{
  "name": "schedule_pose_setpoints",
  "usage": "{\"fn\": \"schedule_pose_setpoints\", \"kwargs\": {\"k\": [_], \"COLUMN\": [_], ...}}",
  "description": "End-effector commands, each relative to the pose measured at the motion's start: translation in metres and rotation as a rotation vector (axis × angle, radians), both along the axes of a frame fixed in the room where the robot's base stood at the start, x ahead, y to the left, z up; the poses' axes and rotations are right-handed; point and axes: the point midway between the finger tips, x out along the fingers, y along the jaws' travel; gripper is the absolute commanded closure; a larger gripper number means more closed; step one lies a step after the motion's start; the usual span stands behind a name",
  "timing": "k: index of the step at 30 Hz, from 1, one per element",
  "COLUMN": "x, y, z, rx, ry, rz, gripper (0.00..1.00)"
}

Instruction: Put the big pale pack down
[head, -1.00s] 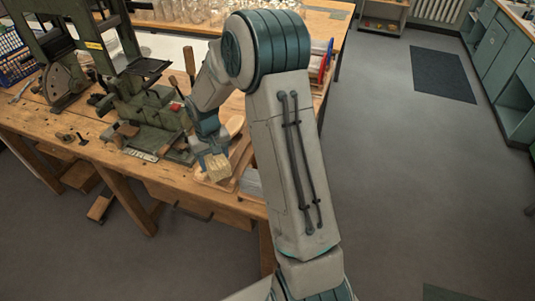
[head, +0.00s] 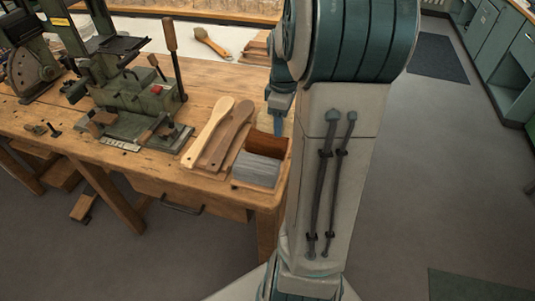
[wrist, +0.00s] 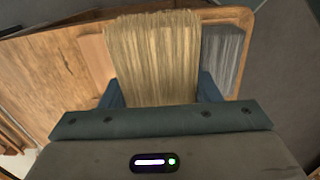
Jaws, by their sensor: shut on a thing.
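The big pale pack (wrist: 155,55) is a block of straw-coloured bristles in the wrist view. My gripper (wrist: 160,92) is shut on it, with one blue finger on each side. There, an open wooden box (head: 233,183) sits at the table's front right corner. The grey pack also shows in the wrist view (wrist: 226,55), just right of the pale pack. I cannot tell whether the pale pack touches wood.
Wooden brush handles (head: 210,133) lie left of the box. A green machine (head: 130,95) with an upright wooden lever stands further left on the workbench (head: 215,80). A brush (head: 210,42) lies on a white surface behind. Open floor (head: 430,170) is to the right.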

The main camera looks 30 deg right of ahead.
Motion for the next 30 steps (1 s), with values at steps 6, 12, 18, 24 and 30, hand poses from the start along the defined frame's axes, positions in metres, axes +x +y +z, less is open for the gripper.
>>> {"fn": "schedule_pose_setpoints", "kwargs": {"k": [6, 12, 18, 24, 30], "x": [0.01, 0.042, 0.075, 0.098, 0.103], "y": [-0.01, -0.024, -0.037, -0.047, -0.05], "z": [-0.008, -0.03, -0.051, -0.065, -0.073], "rx": [0.002, 0.002, 0.002, 0.001, 0.001], "ry": [0.001, 0.001, 0.001, -0.001, -0.001], "rz": [0.026, 0.025, 0.025, 0.024, 0.023], "gripper": [0.71, 0.71, 0.71, 0.71, 0.71]}}
